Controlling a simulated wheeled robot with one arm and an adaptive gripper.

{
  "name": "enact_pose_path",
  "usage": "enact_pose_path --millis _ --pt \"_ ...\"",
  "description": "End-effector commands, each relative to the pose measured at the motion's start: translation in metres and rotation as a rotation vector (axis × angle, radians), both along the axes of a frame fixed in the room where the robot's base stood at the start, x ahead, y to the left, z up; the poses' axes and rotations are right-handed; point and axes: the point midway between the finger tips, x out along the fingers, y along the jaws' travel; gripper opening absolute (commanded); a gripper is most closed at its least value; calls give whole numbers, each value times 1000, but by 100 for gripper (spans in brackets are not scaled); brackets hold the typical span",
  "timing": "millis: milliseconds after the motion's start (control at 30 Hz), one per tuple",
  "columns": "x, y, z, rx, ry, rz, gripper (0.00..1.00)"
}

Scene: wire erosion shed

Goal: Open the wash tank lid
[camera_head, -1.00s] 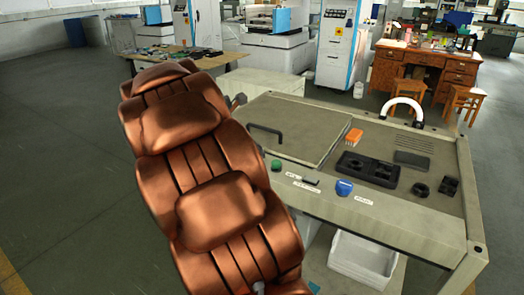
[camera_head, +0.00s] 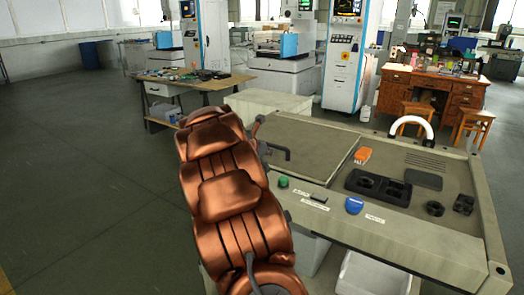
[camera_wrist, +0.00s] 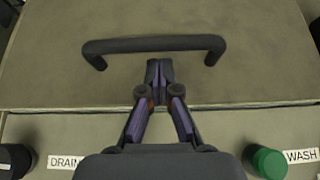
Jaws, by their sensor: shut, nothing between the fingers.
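The wash tank lid (camera_head: 315,142) is a flat grey-beige panel on the left of the bench top, lying closed. Its dark bar handle (camera_head: 276,150) is partly hidden behind my copper-coloured arm in the head view. In the wrist view the handle (camera_wrist: 155,44) spans across the lid (camera_wrist: 60,80). My gripper (camera_wrist: 158,72) is shut and empty, its fingertips just below the middle of the bar in the picture. I cannot tell whether they touch it. The head view does not show the fingers clearly.
The floor at left is clear.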

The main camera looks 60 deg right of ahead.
Motion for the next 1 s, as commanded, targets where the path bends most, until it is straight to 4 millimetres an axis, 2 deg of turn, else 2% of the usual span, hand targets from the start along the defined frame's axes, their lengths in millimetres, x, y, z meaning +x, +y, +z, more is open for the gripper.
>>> enact_pose_path --millis 200,667,1000 --pt "0 -13 -6 -2 -1 -1 0" --pt "1 -16 -7 -1 -1 0 0" --pt "1 -12 12 29 -1 8 0"
